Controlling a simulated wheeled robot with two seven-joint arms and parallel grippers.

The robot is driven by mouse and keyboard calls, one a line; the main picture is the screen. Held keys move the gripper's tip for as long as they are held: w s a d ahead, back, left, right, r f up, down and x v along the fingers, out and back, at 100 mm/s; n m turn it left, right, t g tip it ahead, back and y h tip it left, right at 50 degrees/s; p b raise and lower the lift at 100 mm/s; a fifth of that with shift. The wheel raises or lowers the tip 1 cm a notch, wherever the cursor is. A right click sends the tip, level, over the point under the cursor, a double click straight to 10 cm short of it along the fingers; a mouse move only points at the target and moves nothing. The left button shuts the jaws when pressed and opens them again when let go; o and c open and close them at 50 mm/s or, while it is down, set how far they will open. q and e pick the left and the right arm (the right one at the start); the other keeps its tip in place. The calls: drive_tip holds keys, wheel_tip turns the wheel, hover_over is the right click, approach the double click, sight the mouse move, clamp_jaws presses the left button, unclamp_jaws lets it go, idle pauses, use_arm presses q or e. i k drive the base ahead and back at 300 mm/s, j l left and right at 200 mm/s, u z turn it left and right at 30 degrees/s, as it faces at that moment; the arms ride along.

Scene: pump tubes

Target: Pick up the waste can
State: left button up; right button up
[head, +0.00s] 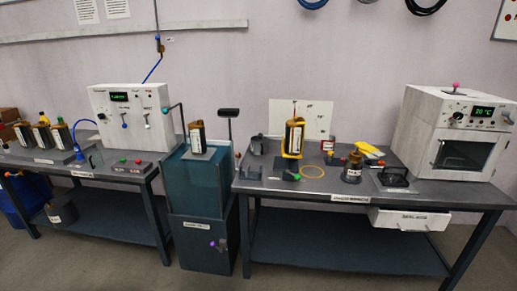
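I cannot tell for certain which thing is the waste can, as the labels are too small to read. A dark, wide can (61,213) with a white label sits on the lower shelf of the left bench. A dark grey cup-like can (257,146) stands at the back left of the right bench. A small brown can with a dark base (352,172) stands on the right bench. Neither of my grippers shows in the head view.
The left bench (80,168) holds a white control box (130,120) and several labelled bottles. A teal cabinet (195,185) stands between the benches. A white oven (455,135) sits on the right bench, above a drawer (410,219). Floor in front is clear.

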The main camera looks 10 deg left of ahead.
sight(258, 146)
drive_tip(key=i+j+z, duration=0.25)
drive_tip(key=j+z, duration=0.15)
drive_tip(key=j, duration=0.45)
drive_tip(key=i+j+z, duration=0.1)
drive_tip(key=j+z, duration=0.3)
drive_tip(key=j, duration=0.5)
drive_tip(key=j+z, duration=0.4)
drive_tip(key=j, duration=0.5)
